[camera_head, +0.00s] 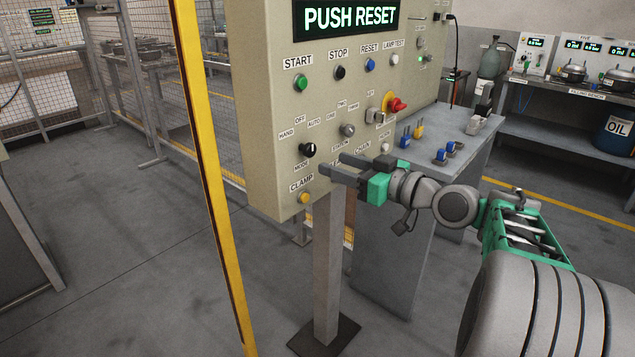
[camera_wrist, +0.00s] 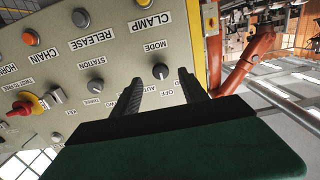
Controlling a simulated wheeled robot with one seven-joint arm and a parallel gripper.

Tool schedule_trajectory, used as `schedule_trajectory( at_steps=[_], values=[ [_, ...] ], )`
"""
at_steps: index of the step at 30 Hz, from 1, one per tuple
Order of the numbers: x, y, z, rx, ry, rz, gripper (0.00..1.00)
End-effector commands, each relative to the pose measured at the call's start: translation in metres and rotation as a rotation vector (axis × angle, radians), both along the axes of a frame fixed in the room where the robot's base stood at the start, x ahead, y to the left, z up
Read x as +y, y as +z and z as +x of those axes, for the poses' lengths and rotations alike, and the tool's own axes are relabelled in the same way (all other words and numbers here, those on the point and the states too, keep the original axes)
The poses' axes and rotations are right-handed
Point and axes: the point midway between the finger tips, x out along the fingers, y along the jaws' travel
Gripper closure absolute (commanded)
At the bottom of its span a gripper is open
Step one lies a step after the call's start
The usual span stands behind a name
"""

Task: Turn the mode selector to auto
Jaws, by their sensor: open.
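The mode selector (camera_head: 308,150) is a small black knob low on the beige control panel (camera_head: 268,120), above its MODE label. HAND, OFF and AUTO labels curve over it. I cannot tell for certain which label its pale mark points at. The knob also shows in the wrist view (camera_wrist: 160,72), upside down, between my fingers in the picture. My gripper (camera_head: 335,165) is open and empty, its two dark fingers reaching toward the panel just right of and below the knob in the head view. No contact with the knob is visible.
A grey station selector (camera_head: 348,130) sits right of the mode knob, and a yellow clamp button (camera_head: 304,198) below it. A red emergency knob (camera_head: 397,104) stands out farther right. The display (camera_head: 348,17) reads PUSH RESET. A yellow post (camera_head: 208,130) stands left of the panel.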

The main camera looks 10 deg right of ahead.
Motion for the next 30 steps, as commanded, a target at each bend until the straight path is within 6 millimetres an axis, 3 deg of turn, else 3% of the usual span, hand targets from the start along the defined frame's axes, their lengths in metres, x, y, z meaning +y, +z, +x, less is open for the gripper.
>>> schedule_trajectory(
  at_steps=[3, 15, 24, 30],
  values=[
    [-0.004, 0.008, 0.003, -0.047, 0.008, 0.022, 0.49],
    [0.038, 0.01, 0.056, -0.044, 0.01, 0.022, 0.49],
    [0.04, 0.01, 0.06, -0.043, 0.007, 0.021, 0.49],
    [0.04, 0.009, 0.06, -0.043, 0.007, 0.021, 0.65]
  ],
)
